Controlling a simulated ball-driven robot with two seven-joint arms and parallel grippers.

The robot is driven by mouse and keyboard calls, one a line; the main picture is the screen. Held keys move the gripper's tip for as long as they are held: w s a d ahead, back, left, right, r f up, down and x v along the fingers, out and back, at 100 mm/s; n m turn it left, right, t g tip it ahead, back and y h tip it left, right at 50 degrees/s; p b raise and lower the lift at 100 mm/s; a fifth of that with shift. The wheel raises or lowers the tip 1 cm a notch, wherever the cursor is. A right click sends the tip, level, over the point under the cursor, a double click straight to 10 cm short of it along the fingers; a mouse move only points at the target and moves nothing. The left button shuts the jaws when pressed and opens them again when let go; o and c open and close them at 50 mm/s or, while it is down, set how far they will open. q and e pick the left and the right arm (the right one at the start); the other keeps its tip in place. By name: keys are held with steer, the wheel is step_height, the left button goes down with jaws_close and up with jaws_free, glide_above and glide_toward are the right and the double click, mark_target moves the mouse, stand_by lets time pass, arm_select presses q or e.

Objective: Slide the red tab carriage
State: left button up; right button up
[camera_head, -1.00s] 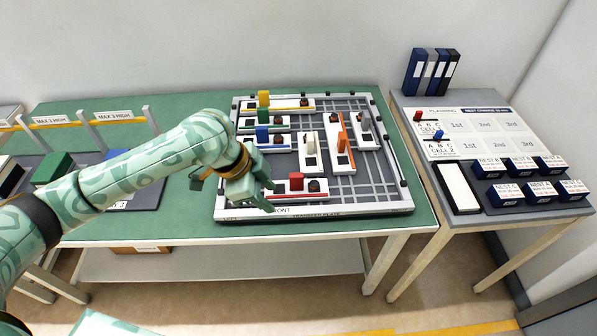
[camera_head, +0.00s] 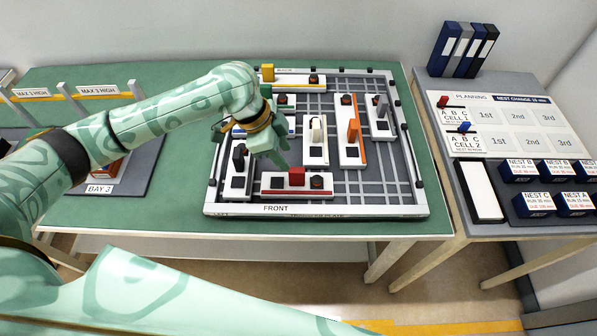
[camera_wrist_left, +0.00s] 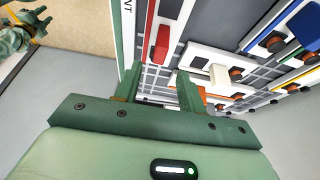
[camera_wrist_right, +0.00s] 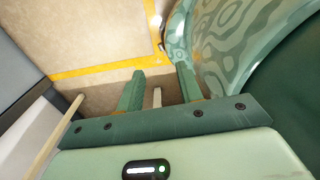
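The red tab carriage (camera_head: 270,188) is a white block with a red edge stripe, a red upright tab (camera_head: 297,175) and a dark knob. It lies crosswise near the front of the framed plate (camera_head: 345,208). My left gripper (camera_head: 279,160) is just behind and left of the red tab in the head view, apart from it in the picture. In the left wrist view its fingers (camera_wrist_left: 158,82) are open and empty, and the red tab (camera_wrist_left: 160,43) shows beyond the fingertips. My right gripper (camera_wrist_right: 158,84) is open and empty, away from the plate over the floor.
A black tab carriage (camera_head: 238,180) stands left of the red one. White (camera_head: 316,150) and orange (camera_head: 352,145) tab carriages stand behind it. The plate's front right grid is clear. A side table (camera_head: 467,220) with nest boxes is at the right.

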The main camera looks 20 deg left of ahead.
mark_target(295, 170)
arm_select(q)
steer(key=b+x, duration=0.2)
steer(key=x, duration=0.5)
steer(key=shift+w+d+f, duration=0.1)
steer(key=shift+d+f, duration=0.05)
steer(key=shift+f, duration=0.15)
steer(key=shift+w+d+f+b, duration=0.1)
steer(key=shift+d+f+b, duration=0.2)
steer(key=shift+f, duration=0.3)
steer(key=shift+a, duration=0.1)
jaws_close()
steer(key=shift+r, duration=0.1)
